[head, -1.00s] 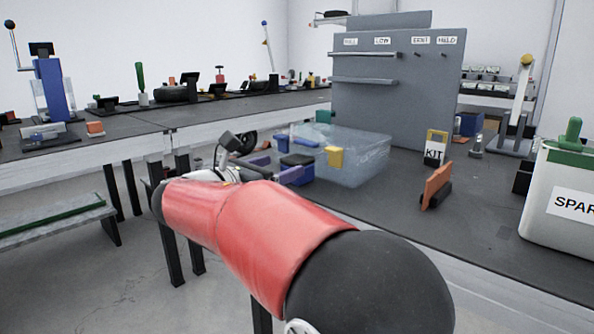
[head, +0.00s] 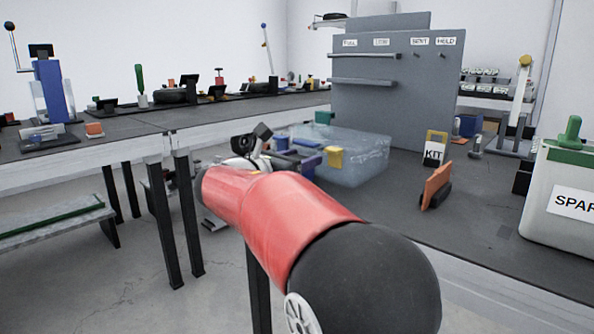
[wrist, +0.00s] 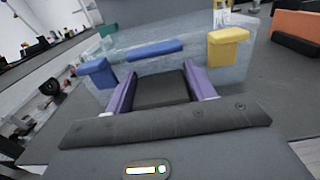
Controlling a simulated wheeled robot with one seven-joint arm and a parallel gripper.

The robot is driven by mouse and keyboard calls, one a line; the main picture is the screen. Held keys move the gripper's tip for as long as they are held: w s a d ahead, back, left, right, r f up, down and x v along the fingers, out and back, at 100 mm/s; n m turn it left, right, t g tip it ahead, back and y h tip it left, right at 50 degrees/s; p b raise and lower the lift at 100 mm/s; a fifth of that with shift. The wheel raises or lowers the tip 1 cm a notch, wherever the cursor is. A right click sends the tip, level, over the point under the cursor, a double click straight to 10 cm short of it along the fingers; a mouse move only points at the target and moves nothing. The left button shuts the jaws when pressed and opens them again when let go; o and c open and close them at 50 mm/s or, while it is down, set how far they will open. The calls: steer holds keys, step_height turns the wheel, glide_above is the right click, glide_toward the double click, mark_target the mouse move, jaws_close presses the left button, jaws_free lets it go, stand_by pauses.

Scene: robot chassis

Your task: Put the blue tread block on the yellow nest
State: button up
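My gripper (wrist: 161,84) has two purple fingers closed on the sides of a dark block. I take this for the blue tread block (wrist: 162,90); only its black face shows in the wrist view. In the head view one purple finger (head: 311,166) shows, and my red arm and wrist hide most of the block. The gripper is beside the near left side of a clear bin (head: 365,163). A yellow piece (head: 334,156) is at the bin's near edge; it also shows in the wrist view (wrist: 228,47). I cannot tell whether it is the yellow nest.
Blue pieces (wrist: 155,50) (wrist: 92,68) sit around the clear bin. An orange block with a black part (head: 436,187) stands to the right, near a KIT tag (head: 433,153) and a white SPAR-labelled bin (head: 565,195). The bench front between them is clear.

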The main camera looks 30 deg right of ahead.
steer(key=c, duration=0.7)
steer(key=shift+o, duration=0.2)
steer(key=shift+r, duration=0.1)
